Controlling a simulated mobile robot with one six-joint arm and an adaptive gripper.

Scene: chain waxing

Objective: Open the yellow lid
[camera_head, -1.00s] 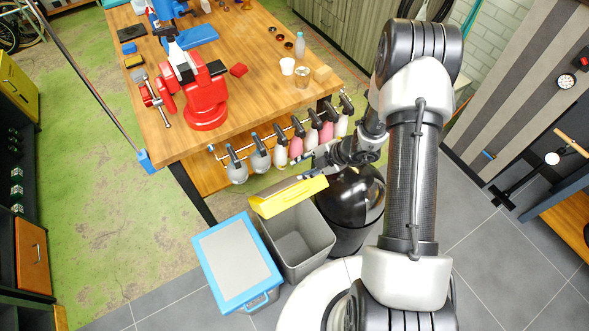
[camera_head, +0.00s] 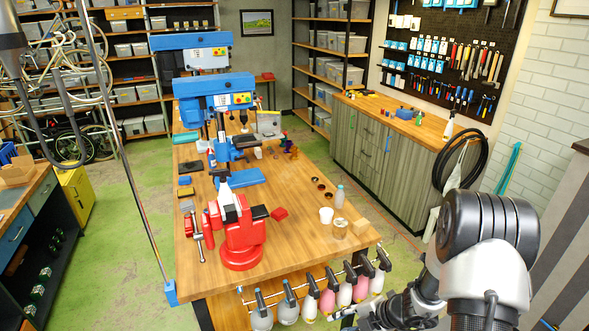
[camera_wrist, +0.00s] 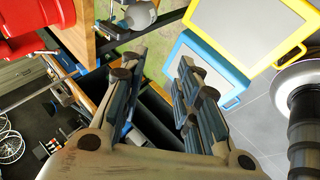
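The yellow lid is outside the head view. In the wrist view a yellow-framed lid (camera_wrist: 233,25) with a grey panel and a handle fills the upper right, beside a blue-framed lid (camera_wrist: 213,73). Its exact tilt cannot be told there. My gripper (camera_wrist: 160,65) is open, its two fingers well apart, with nothing held between them. The yellow lid lies beyond the right finger, apart from it in the picture. A dark bin opening (camera_wrist: 152,120) shows between the fingers.
A wooden workbench (camera_head: 290,225) with a red vise (camera_head: 240,235) and blue drill press (camera_head: 215,90) stands ahead. Several bottles (camera_head: 310,300) hang along its front edge, close to my wrist.

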